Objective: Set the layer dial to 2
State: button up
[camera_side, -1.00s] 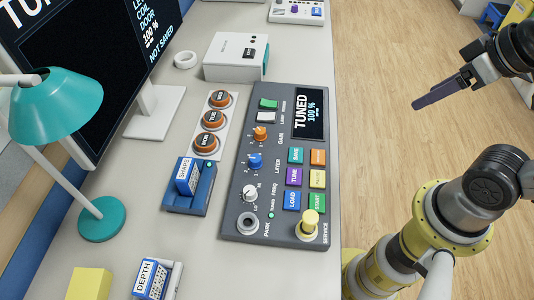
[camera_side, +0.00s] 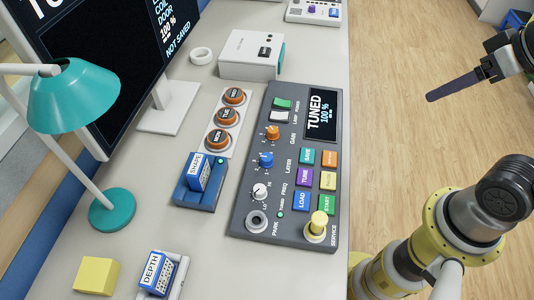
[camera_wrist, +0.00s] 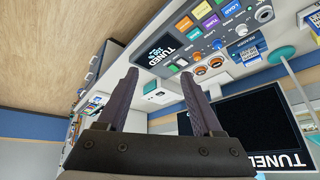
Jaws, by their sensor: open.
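The layer dial (camera_side: 266,159) is a blue knob with a white mark on the dark grey console (camera_side: 245,205), between the orange gain knob (camera_side: 272,133) and the white freq knob (camera_side: 260,191). Its exact setting is too small to read. It also shows small in the wrist view (camera_wrist: 218,44). My gripper (camera_side: 431,98) hangs over the wooden floor, right of the console and well apart from the dial. In the wrist view its two dark fingers (camera_wrist: 160,75) are spread with nothing between them.
The console screen (camera_side: 322,113) reads TUNED 100 %. Coloured buttons (camera_side: 304,177) and a yellow service plug (camera_side: 318,223) sit beside the knobs.

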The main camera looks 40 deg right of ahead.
jog(key=w+a+r+m, duration=0.2)
jog(key=w+a+r, duration=0.15)
jog(key=w, duration=0.55)
jog(key=n+g, duration=0.2)
jog(key=g, duration=0.4)
send_over(267, 157)
notch_tip(267, 157, down, 17)
notch_tip(267, 157, down, 14)
jog(key=shift+r, duration=0.1)
grip_shut()
